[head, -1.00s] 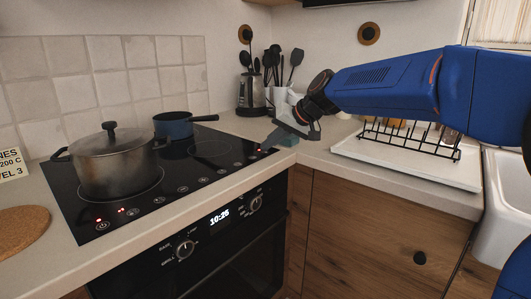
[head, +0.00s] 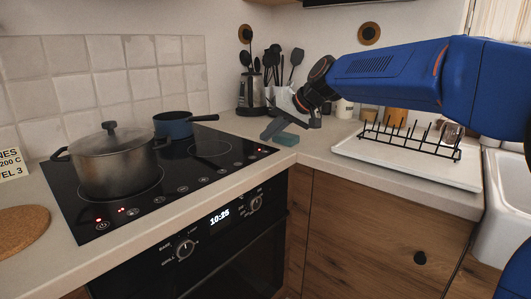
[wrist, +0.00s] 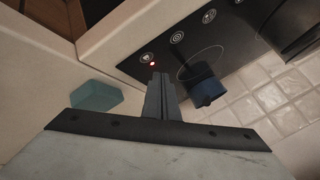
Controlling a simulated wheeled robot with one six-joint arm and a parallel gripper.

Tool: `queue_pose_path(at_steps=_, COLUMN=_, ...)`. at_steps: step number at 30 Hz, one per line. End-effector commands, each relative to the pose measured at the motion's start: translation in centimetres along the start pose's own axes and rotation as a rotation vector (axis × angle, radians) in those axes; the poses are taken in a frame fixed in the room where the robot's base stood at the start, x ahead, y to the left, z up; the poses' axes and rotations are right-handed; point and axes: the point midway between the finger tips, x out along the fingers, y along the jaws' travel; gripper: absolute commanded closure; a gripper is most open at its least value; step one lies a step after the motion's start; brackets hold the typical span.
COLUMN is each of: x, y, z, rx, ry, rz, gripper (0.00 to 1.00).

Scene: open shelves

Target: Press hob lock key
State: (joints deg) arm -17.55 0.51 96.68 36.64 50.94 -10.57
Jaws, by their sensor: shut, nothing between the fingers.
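The black glass hob (head: 210,166) has a row of round touch keys along its front edge. The key at the right end (head: 262,150) has a red light beside it. In the wrist view this key (wrist: 147,57) lies just beyond my fingertips, with its red light below it; its symbol is too small to read for certain. My gripper (head: 266,135) is shut and empty, tilted down over the hob's right end. It also shows in the wrist view (wrist: 159,78), its tips apart from the key in the picture. Contact with the glass is not visible.
A lidded pot (head: 115,165) and a blue saucepan (head: 175,125) stand on the hob. A teal sponge (head: 286,139) lies right of the hob. A utensil holder (head: 250,95) stands behind. A dish rack (head: 410,140) is to the right. Red lights also glow front left.

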Motion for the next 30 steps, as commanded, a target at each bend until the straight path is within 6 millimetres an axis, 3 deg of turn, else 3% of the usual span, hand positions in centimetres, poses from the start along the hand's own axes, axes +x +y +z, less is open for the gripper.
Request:
queue_pose_path(at_steps=11, x=-2.0, y=-1.4, z=-1.5, rx=-0.001, ry=0.002, rz=0.000, gripper=1.00)
queue_pose_path(at_steps=30, x=-2.5, y=-1.1, z=-1.0, rx=0.000, ry=0.001, rz=0.009, gripper=1.00)
